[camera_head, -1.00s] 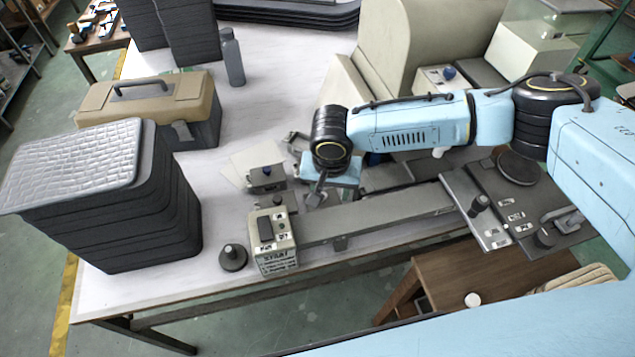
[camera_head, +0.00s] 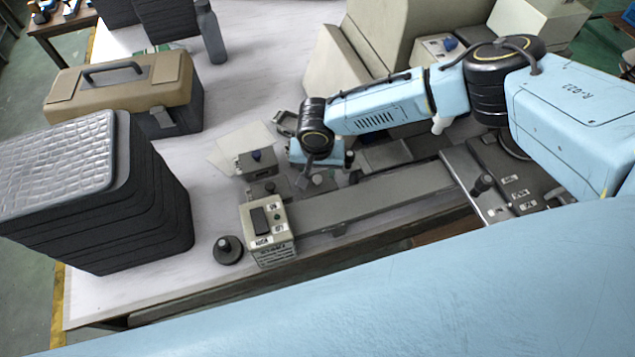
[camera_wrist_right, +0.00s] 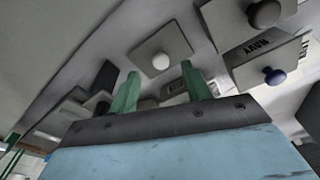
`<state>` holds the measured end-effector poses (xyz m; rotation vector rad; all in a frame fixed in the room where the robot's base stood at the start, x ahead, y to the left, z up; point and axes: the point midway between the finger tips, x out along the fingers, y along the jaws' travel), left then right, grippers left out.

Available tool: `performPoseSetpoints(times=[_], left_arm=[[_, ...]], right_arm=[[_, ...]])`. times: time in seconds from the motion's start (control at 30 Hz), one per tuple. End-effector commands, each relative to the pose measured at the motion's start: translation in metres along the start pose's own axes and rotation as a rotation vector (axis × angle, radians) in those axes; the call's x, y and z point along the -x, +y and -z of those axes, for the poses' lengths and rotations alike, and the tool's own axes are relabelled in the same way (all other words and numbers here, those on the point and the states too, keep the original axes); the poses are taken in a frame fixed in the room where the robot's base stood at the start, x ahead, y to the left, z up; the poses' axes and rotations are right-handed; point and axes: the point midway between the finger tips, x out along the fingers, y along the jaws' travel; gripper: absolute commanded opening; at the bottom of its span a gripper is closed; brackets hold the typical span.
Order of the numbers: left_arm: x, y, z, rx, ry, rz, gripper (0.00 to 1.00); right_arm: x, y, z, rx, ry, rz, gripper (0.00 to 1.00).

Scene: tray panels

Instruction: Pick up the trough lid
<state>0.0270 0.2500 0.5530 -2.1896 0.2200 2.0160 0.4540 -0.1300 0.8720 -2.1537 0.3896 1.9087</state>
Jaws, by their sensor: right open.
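A plate with a round white knob (camera_wrist_right: 150,67) lies ahead of my right gripper (camera_wrist_right: 162,85) in the right wrist view. It may be the trough lid; its label is not readable. The green fingers are apart with nothing between them, and the knob shows just beyond the gap between their tips. In the head view my right gripper (camera_head: 308,177) is low over the long grey panel unit near its left end, and a small pale knob shows beside it. My left gripper is not in view.
Stacked dark trays (camera_head: 150,200) and a tan toolbox (camera_head: 120,95) stand left. Bare white table lies between.

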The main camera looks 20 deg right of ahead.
Motion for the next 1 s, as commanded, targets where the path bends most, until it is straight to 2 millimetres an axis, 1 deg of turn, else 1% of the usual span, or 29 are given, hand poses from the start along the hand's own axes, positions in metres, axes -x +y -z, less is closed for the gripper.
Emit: performPoseSetpoints(times=[0.03,0.1,0.2,0.3,0.4,0.6,0.9,0.97,1.0], left_arm=[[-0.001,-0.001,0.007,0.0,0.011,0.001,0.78],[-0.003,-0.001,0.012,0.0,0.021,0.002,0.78],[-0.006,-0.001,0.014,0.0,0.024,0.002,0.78],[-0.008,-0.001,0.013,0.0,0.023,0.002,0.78],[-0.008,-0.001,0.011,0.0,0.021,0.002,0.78],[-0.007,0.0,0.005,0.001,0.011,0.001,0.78],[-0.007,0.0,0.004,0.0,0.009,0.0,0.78],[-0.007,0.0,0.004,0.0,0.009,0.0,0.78],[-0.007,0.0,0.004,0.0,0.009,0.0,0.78]], right_arm=[[-0.007,0.0,0.001,0.0,0.002,-0.002,0.48],[-0.017,-0.001,0.002,0.0,0.002,-0.003,0.48],[-0.032,0.0,0.003,0.0,0.002,-0.002,0.48],[-0.042,0.0,0.003,0.0,0.002,-0.001,0.48],[-0.045,0.0,0.004,-0.001,0.002,-0.001,0.48],[-0.045,0.0,0.004,-0.001,0.001,-0.001,0.48],[-0.045,0.0,0.004,-0.001,0.002,-0.001,0.09],[-0.045,0.0,0.004,-0.001,0.002,-0.001,0.01],[-0.045,0.0,0.004,-0.001,0.002,-0.001,0.0]])
